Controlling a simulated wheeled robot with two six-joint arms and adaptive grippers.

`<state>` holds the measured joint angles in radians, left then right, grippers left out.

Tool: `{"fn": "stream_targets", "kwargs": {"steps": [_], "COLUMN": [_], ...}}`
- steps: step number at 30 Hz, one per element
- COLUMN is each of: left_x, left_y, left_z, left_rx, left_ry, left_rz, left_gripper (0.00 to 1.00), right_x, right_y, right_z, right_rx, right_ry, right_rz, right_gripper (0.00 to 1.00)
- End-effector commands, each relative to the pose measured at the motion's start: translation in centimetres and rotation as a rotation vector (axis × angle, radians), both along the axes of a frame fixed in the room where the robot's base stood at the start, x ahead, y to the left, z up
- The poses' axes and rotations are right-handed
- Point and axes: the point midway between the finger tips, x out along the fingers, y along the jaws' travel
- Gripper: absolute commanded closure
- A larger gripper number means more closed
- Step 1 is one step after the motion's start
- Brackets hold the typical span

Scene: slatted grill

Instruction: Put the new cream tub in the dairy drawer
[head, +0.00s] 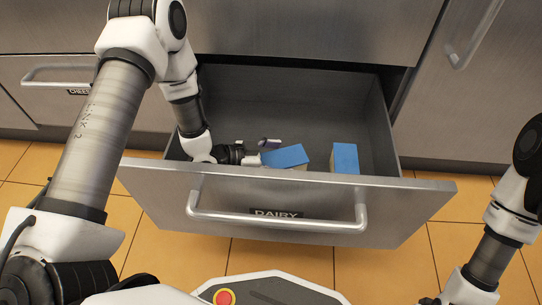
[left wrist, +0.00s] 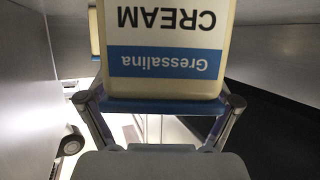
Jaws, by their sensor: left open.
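The dairy drawer (head: 180,184) is pulled open, its DAIRY label on the front. Inside it are two blue-lidded tubs: one turned at an angle (head: 285,156) near the middle, one (head: 344,158) to its right. My left gripper (head: 266,150) reaches down into the drawer, open, at the left side of the angled tub. In the left wrist view a cream tub (left wrist: 165,62) shows upside down, close before the open fingers, labelled "Gressalina CREAM". I cannot tell whether the fingers touch it. The drawer front hides the tubs' lower parts. My right gripper is not in view.
The drawer's back (head: 280,90) is bare floor and wall. The drawer handle (head: 280,222) sticks out in front. A closed drawer with a handle (head: 55,70) is at the left, and a closed door handle (head: 475,32) at the upper right. Another pale item (left wrist: 94,35) shows behind the tub.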

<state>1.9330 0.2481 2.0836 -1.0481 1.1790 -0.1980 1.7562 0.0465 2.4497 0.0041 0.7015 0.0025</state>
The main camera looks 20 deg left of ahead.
Motion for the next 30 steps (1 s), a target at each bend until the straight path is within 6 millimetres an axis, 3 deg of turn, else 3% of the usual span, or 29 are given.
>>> {"fn": "stream_targets", "kwargs": {"steps": [9, 15, 30], "left_x": [-3.8, -6.2, -6.9], "left_y": [5.1, 7.9, 8.7], "left_z": [3.5, 4.6, 4.5], "left_rx": [-0.005, -0.003, 0.000], "left_ry": [0.002, 0.002, 0.000], "left_rz": [0.010, 0.006, 0.000], "left_gripper": [0.11, 0.11, 0.11], "right_x": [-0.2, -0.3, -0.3], "right_y": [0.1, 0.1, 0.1], "right_z": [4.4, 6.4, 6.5], "right_rx": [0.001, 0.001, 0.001], "right_ry": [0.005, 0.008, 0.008], "right_rz": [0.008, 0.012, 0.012], "right_gripper": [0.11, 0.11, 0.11]}}
